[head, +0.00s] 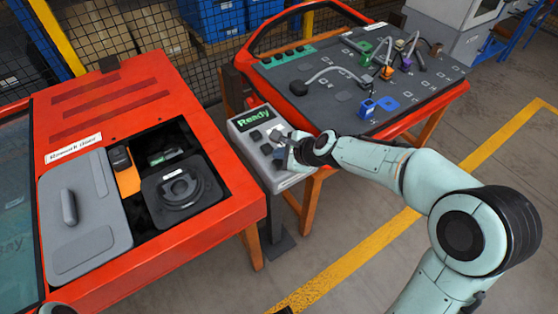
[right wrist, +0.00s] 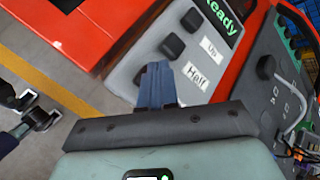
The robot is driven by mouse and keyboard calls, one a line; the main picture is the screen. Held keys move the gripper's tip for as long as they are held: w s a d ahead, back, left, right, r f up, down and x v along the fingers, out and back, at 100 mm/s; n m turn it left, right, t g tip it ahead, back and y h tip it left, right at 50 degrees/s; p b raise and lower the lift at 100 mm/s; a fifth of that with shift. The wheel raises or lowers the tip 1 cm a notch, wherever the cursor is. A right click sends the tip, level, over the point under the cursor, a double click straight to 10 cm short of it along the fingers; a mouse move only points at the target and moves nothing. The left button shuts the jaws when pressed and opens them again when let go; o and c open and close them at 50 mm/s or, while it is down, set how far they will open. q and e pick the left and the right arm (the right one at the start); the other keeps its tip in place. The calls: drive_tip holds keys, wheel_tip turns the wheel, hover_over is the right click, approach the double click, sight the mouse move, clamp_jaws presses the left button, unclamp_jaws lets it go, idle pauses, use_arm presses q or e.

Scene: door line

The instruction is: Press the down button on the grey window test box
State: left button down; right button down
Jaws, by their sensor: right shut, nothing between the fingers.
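The grey window test box (head: 289,181) stands on a post between two red-orange door stations, with a green "Ready" display (head: 254,117) at its top. In the right wrist view the box (right wrist: 128,68) shows dark buttons, two of them clear: an upper one (right wrist: 190,20) and a lower one (right wrist: 172,46). Labels "Up" (right wrist: 208,48) and "Half" (right wrist: 195,75) are readable; I see no "Down" label. My right gripper (head: 279,137) is shut and empty over the button face, and its fingers (right wrist: 153,72) hide part of the face. I cannot tell whether they touch it.
A red door station (head: 235,190) with a grey panel (head: 85,240) stands close on the left. On the right, a door panel (head: 330,100) holds cables and coloured connectors on a red-orange table. Blue crates and a mesh fence stand behind. The floor at front right is clear apart from my arm.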

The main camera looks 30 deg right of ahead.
use_arm(q)
drive_tip(key=shift+f, duration=0.1)
use_arm(e)
drive_tip(key=shift+f, duration=0.15)
use_arm(q)
drive_tip(key=shift+f+b, duration=0.2)
drive_tip(key=shift+b, duration=0.1)
use_arm(e)
drive_tip(key=shift+f, duration=0.3)
